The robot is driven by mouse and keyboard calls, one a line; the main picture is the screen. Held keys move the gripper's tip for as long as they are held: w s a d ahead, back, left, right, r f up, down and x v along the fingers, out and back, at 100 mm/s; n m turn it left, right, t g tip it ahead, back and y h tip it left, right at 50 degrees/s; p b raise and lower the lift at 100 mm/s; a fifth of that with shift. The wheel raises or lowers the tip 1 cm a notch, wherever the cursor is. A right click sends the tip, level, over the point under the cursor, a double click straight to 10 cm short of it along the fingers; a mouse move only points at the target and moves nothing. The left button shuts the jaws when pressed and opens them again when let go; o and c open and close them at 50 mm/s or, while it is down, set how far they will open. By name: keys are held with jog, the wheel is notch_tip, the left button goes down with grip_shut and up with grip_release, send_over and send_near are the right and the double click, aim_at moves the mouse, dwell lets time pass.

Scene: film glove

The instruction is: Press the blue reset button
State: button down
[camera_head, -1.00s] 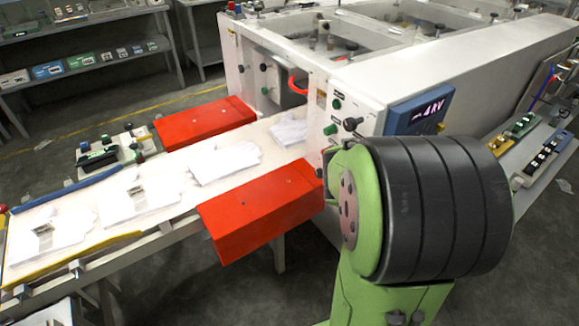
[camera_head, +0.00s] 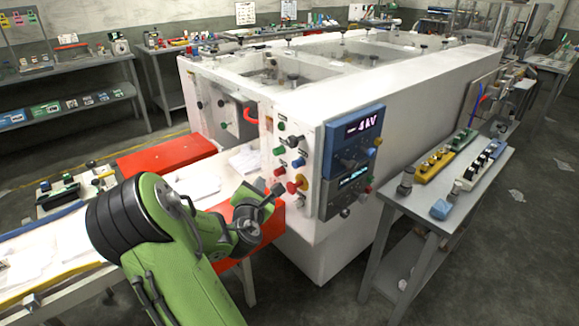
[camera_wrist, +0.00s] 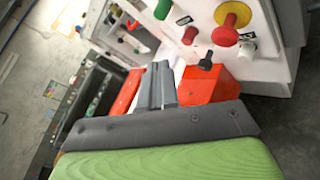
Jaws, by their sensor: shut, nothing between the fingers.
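The blue button (camera_head: 298,162) sits on the white control panel (camera_head: 304,212) at the near end of the machine, above the red and yellow emergency knob (camera_head: 296,186). My gripper (camera_head: 272,191) is shut and empty, left of and lower than the blue button, in front of the panel's lower left edge in the head view. In the wrist view its closed fingers (camera_wrist: 158,84) point towards the panel. I cannot make out the blue button in the wrist view. The emergency knob (camera_wrist: 232,18), a red button (camera_wrist: 190,35) and a green button (camera_wrist: 162,10) show there.
Other buttons surround the blue one, including a black knob (camera_head: 292,141). A blue display unit (camera_head: 350,150) is on the right. Red covers (camera_head: 165,154) flank the conveyor with white gloves. A grey side table (camera_head: 395,204) stands to the right.

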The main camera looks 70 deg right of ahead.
aim_at(298, 163)
jog(key=s+d+p, duration=0.4)
jog(key=d+p, duration=0.3)
jog(key=shift+d, duration=0.4)
dwell(1.6)
jog(key=shift+s+d+p, duration=0.15)
jog(key=shift+d+p, duration=0.25)
jog(key=shift+p, duration=0.3)
